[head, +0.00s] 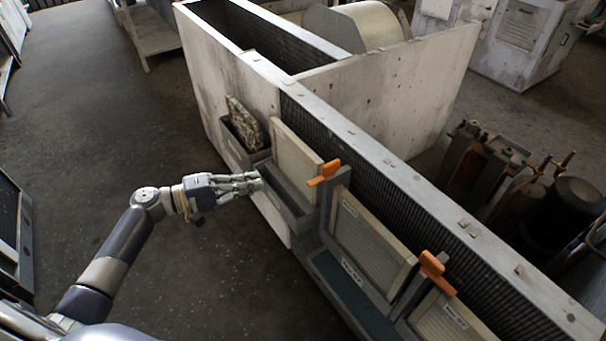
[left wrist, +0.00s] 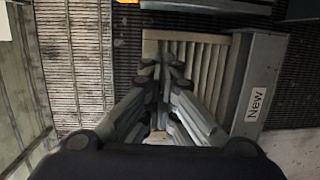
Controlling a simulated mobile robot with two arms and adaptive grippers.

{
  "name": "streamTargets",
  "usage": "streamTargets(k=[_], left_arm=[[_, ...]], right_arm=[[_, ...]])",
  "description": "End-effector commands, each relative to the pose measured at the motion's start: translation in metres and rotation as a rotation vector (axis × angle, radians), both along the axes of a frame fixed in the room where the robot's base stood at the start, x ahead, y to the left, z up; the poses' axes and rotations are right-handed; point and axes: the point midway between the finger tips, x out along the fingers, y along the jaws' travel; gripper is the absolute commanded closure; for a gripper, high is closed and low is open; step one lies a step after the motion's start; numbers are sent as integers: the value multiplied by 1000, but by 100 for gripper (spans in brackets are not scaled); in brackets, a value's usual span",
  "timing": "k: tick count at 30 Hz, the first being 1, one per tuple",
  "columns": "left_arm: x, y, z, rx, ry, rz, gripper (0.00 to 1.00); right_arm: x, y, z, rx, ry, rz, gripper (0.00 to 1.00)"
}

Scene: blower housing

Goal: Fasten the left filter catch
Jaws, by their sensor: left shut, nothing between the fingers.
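The left filter catch (head: 325,172) is an orange handle at the top of an upright grey post on the housing's side. It points left, out from the housing, and appears turned roughly level. A pale pleated filter (head: 365,235) stands to the right of this post. My left gripper (head: 258,184) is shut and empty, left of the catch and apart from it, beside a grey bin. In the left wrist view its closed fingers (left wrist: 165,70) lie in front of a pale pleated panel (left wrist: 205,65). An orange strip (left wrist: 195,4) shows at that view's top edge. My right gripper is out of view.
A second orange catch (head: 433,272) stands farther right, by another filter (head: 450,322). A grey bin (head: 290,200) holds or backs onto a pale filter (head: 297,160). A dirty filter (head: 243,125) stands in a neighbouring bin. A "New" label (left wrist: 256,90) shows close by.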

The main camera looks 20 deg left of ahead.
Motion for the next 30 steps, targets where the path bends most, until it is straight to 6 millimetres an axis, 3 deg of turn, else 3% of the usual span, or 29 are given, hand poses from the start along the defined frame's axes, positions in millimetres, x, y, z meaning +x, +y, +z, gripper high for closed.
streamTargets(k=[3,6,19,23,30], left_arm=[[-1,-2,24,-43,-42,-29,100],[-2,-2,34,-61,-57,-40,100],[1,-6,37,-64,-59,-41,100],[11,-19,38,-64,-59,-42,100],[42,-59,39,-64,-59,-42,100]], right_arm=[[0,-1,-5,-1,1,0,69],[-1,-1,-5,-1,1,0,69],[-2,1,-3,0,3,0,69],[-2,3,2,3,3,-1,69],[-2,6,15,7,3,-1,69]])
